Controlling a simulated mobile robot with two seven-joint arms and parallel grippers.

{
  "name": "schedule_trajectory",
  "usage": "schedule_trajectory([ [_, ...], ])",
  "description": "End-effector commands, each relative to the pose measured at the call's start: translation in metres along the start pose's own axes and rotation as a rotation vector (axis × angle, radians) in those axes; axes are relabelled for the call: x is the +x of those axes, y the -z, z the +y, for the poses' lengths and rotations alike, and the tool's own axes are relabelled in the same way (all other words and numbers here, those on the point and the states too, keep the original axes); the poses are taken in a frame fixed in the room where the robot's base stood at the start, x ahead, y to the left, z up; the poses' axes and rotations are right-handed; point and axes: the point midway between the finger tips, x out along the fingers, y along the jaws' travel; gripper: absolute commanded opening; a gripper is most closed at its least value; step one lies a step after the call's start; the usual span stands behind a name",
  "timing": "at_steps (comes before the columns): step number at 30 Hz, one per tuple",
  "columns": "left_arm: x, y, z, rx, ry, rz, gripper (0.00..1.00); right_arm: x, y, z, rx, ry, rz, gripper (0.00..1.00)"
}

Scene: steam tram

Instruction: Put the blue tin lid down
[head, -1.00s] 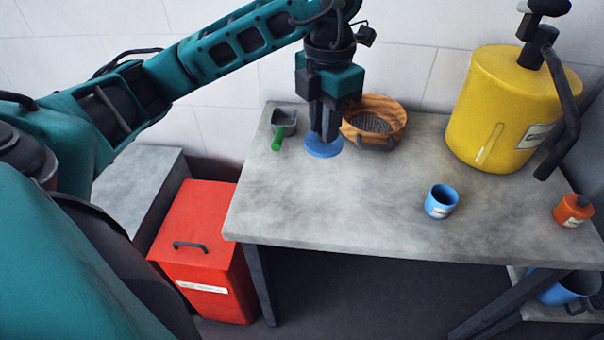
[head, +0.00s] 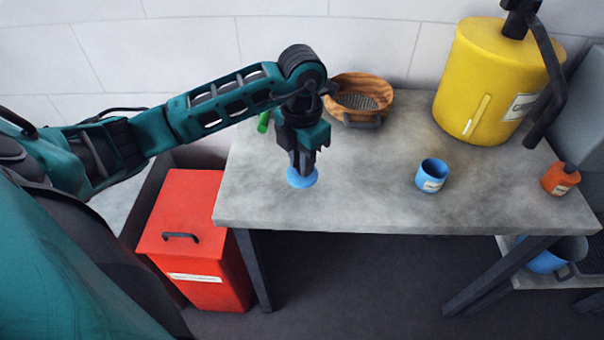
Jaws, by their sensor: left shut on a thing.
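The blue tin lid (head: 302,179) is a flat blue disc over the left part of the grey table (head: 370,205). My left gripper (head: 302,166) points down and is shut on the lid from above. I cannot tell whether the lid touches the tabletop or hangs just above it. A blue tin (head: 432,176) with a white label stands upright on the table to the right of the lid, apart from it. My right gripper is not in view.
A wooden sieve (head: 361,97) stands at the back. A green handle (head: 263,122) is partly hidden behind my arm. A red box (head: 185,235) is below left. The table's middle front is clear.

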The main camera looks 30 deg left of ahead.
Motion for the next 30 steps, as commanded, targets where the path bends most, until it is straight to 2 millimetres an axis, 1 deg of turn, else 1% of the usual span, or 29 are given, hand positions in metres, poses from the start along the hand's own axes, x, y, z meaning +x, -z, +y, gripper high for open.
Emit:
schedule_trajectory([
  [5, 0.013, 0.001, -0.001, 0.001, 0.002, 0.002, 0.0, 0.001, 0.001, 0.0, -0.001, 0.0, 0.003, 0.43],
  [9, 0.035, 0.001, -0.001, -0.001, 0.003, 0.004, 0.0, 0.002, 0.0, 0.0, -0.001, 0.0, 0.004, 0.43],
  [12, 0.045, 0.0, 0.0, 0.001, 0.002, 0.001, 0.0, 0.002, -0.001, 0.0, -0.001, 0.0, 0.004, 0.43],
  [19, 0.046, 0.0, 0.0, 0.001, 0.0, -0.001, 0.0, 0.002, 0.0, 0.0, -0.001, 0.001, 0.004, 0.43],
  [23, 0.05, 0.0, 0.0, 0.001, 0.0, -0.001, 0.0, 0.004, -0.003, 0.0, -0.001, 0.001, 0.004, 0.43],
  [24, 0.049, 0.0, 0.0, 0.001, 0.0, -0.001, 0.23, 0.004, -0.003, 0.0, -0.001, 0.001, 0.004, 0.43],
  [30, 0.049, 0.0, 0.0, 0.001, 0.0, -0.001, 0.42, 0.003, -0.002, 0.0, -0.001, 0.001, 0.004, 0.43],
])
